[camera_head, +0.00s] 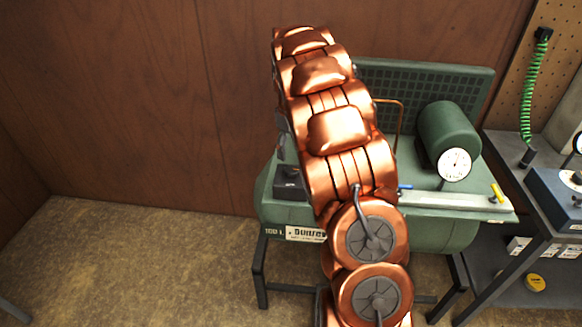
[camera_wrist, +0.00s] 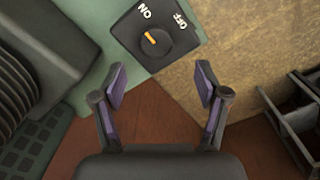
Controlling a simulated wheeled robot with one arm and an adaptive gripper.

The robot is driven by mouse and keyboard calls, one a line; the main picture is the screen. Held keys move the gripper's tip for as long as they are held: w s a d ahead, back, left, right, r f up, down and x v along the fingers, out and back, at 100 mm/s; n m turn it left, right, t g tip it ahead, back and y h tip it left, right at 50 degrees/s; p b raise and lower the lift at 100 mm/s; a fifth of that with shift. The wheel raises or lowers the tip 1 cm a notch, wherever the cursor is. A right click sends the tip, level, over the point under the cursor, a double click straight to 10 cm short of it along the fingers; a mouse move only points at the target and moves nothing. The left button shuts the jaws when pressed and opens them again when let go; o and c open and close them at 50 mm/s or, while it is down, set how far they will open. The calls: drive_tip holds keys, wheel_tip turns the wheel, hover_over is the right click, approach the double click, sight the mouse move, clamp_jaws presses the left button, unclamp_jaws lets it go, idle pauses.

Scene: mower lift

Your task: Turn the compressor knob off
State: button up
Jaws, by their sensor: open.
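The compressor (camera_head: 440,230) is a green tank unit with a pressure gauge, partly hidden behind my copper arm in the head view. Its black switch box (camera_head: 289,184) shows at the left end, just left of my arm. In the wrist view the knob (camera_wrist: 156,43) is a round black dial on that box, marked ON and OFF. Its orange pointer is turned up-left, nearer to ON than to OFF. My gripper (camera_wrist: 161,82) is open and empty, its two fingers spread below the knob in the picture and apart from it. In the head view my arm mostly hides the gripper.
A dark ribbed part (camera_wrist: 35,60) of the compressor stands left of the knob in the wrist view. A metal table (camera_head: 555,220) with a blue device (camera_head: 560,200) stands at the right. A wood-panel wall (camera_head: 130,100) is behind. The floor at the left is mostly clear.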

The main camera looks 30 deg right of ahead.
sight(291, 169)
drive_tip(key=shift+w+d+f, duration=0.25)
drive_tip(key=shift+d+f, duration=0.05)
drive_tip(key=shift+f+p, duration=1.3)
drive_tip(key=shift+f, duration=2.5)
drive_tip(key=shift+c, duration=0.3)
drive_tip(key=c, duration=1.1)
